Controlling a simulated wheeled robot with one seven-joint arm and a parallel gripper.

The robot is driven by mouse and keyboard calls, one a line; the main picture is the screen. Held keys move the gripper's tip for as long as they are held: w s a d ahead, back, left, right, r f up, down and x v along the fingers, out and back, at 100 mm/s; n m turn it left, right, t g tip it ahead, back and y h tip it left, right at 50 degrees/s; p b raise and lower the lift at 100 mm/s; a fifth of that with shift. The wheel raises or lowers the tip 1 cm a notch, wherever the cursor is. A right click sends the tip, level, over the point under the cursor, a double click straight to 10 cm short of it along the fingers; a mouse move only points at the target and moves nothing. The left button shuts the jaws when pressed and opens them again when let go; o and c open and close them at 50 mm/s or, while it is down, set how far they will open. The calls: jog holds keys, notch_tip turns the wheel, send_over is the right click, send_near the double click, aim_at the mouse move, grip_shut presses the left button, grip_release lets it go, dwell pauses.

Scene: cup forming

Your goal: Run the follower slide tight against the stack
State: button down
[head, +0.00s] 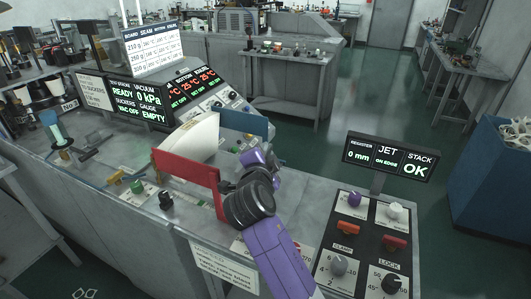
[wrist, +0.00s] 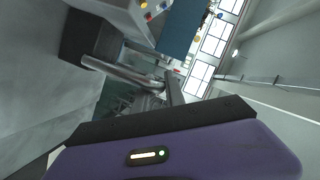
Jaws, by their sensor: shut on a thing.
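A cream stack of blanks (head: 190,139) stands tilted in the bench between a red plate (head: 187,178) at the near side and a blue plate (head: 243,122) at the far side. The blue plate also shows in the wrist view (wrist: 180,32). My purple gripper (head: 256,160) is low over the bench, right of the red plate and near the blue one. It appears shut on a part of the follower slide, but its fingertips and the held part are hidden. I cannot tell which plate belongs to the follower, nor whether it touches the stack.
A display (head: 390,156) reads register 0 mm, jet on edge, stack OK. Below it, a panel (head: 364,240) carries several knobs and red levers. A vacuum display (head: 138,95) reads ready, 0 kPa, empty. A small black knob (head: 166,199) stands on the bench left of the red plate.

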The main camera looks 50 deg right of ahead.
jog(key=shift+w+a+f, duration=0.1)
jog(key=shift+a, duration=0.1)
jog(key=w+b, duration=0.1)
jog(key=w+a+b, duration=0.1)
jog(key=w+b, duration=0.1)
jog(key=shift+w+a+f, duration=0.15)
jog(key=shift+w+f, duration=0.05)
jog(key=shift+w+a+r+b, duration=0.15)
jog(key=shift+w+r+b, duration=0.05)
jog(key=shift+w+b, duration=0.25)
jog(key=c, duration=1.5)
grip_release()
jog(key=shift+s, duration=0.1)
jog(key=shift+o, duration=0.2)
jog(key=shift+s+r, duration=0.1)
